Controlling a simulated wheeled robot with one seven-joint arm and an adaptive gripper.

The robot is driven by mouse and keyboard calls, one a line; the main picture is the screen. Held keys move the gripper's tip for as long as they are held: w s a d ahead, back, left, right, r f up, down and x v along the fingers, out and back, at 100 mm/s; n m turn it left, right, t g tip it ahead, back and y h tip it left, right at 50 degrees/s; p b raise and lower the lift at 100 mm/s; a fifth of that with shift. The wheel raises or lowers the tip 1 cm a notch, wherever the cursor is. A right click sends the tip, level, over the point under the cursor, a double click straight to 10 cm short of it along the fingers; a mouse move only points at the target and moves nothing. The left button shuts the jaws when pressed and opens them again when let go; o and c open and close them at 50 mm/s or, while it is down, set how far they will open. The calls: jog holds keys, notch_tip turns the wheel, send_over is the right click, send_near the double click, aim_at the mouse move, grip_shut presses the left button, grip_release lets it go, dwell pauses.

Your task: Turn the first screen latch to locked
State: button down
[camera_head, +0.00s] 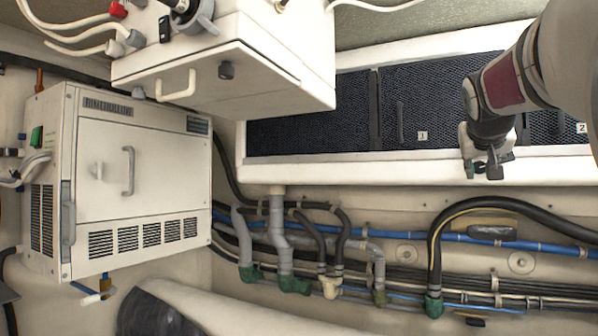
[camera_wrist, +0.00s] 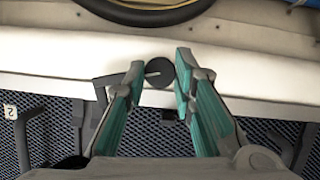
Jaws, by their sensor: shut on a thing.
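A dark round latch knob (camera_wrist: 160,66) with a short pale pointer line sits on the white sill edge of the screen locker in the wrist view. The pale line lies roughly sideways in that view. My gripper (camera_wrist: 159,72) has its teal-padded fingers on either side of the knob, shut on it. In the head view my gripper (camera_head: 484,168) reaches down to the lower white rim, between the labels 1 and 2. The knob is hidden or too small to make out there.
Dark mesh screen 1 (camera_head: 422,95) stands left of my arm, with a vertical handle. Label 2 (camera_head: 581,128) shows at the right edge. A white overhead box (camera_head: 230,75) hangs left. Hoses and pipes (camera_head: 340,270) run below the rim.

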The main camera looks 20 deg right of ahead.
jog(key=n+b, duration=0.1)
jog(key=n+g+h+b, duration=0.1)
jog(key=b, duration=0.1)
jog(key=shift+w+a+f, duration=0.1)
jog(key=shift+w+f, duration=0.1)
jog(key=n+g+h+b, duration=0.1)
jog(key=n+b, duration=0.1)
jog(key=b, duration=0.1)
jog(key=shift+f+n, duration=0.1)
jog(key=shift+n, duration=0.3)
jog(key=n+h+b, duration=0.1)
jog(key=b, duration=0.1)
jog(key=n+g+h+b, duration=0.1)
jog(key=n+b, duration=0.1)
jog(key=shift+w+a+f, duration=0.1)
jog(key=shift+a, duration=0.05)
jog(key=shift+n+h+b, duration=0.8)
jog(key=shift+n+b, duration=0.5)
jog(key=shift+n, duration=0.2)
jog(key=c, duration=1.3)
grip_release()
jog(key=shift+c, duration=0.2)
